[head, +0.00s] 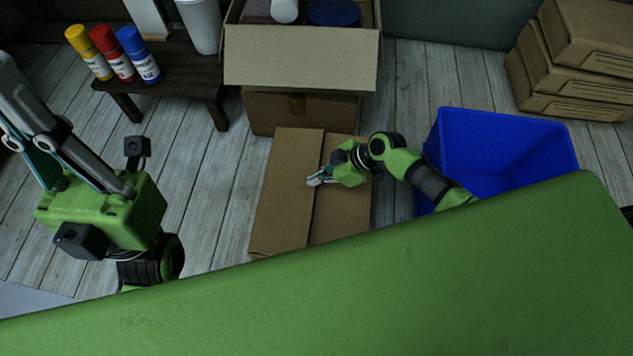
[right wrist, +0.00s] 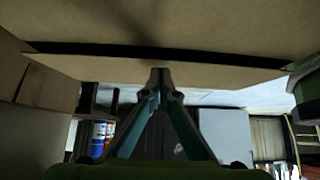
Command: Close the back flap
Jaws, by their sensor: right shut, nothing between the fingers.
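A brown cardboard box (head: 284,190) lies on the floor in the middle of the head view. Two panels cover its top, with a dark seam between them; I cannot tell which one is the back flap. My right gripper (head: 314,181) is shut and empty, low over the box near the seam. In the right wrist view its closed fingertips (right wrist: 160,73) are at or close to a cardboard edge (right wrist: 110,68), with a dark gap beyond; contact is unclear. My left gripper (head: 38,135) is at the left, away from the box; its fingertips are not clear.
Behind stands an open carton with a flap (head: 300,72) folded outward and items inside. A blue bin (head: 500,165) stands right, beside my right arm. Stacked boxes (head: 575,60) are at upper right. A dark bench (head: 185,75) holds several cans. Bare floor lies left of the box.

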